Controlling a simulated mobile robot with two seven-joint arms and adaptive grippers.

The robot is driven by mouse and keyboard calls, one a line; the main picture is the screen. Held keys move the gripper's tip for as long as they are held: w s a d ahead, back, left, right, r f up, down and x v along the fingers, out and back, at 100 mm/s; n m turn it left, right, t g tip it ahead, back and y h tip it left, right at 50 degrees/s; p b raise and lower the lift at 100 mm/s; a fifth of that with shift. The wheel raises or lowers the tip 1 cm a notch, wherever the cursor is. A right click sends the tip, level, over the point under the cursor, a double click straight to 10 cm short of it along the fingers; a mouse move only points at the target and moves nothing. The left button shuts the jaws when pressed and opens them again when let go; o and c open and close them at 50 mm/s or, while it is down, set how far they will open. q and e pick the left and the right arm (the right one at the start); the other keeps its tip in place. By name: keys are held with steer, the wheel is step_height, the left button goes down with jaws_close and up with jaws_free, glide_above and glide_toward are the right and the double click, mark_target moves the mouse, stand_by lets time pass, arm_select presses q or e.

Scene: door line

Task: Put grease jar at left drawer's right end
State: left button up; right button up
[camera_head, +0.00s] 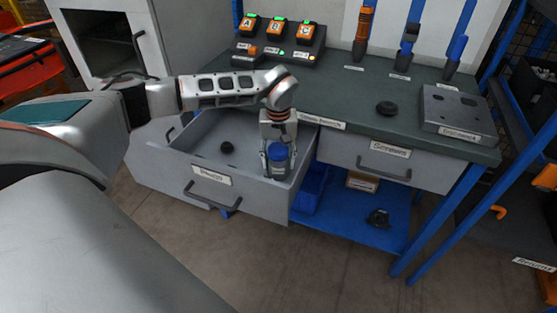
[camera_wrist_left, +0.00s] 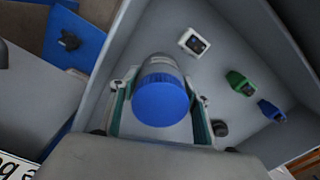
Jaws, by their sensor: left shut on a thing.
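The grease jar, a grey jar with a blue lid (camera_head: 279,151), is at the right end of the open left drawer (camera_head: 240,197). My left gripper (camera_head: 278,161) comes down over it from above and is shut on it. In the left wrist view the blue lid (camera_wrist_left: 162,99) sits between the two fingers of the left gripper (camera_wrist_left: 160,112), one on each side. Whether the jar's base touches the drawer floor is hidden. My right gripper is not in view.
A black round item (camera_head: 227,147) lies in the drawer's middle. The wrist view also shows a white item (camera_wrist_left: 193,42), a green item (camera_wrist_left: 240,83) and a blue item (camera_wrist_left: 271,111) inside. The right drawer (camera_head: 385,166) is shut. A black puck (camera_head: 386,108) lies on the worktop.

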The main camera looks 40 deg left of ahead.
arm_select(q)
steer(key=shift+f, duration=0.15)
steer(key=o, duration=1.4)
steer(key=shift+c, duration=0.2)
step_height(320, 180, up, 11)
steer(key=shift+p, duration=0.95)
steer(key=shift+r, duration=0.7)
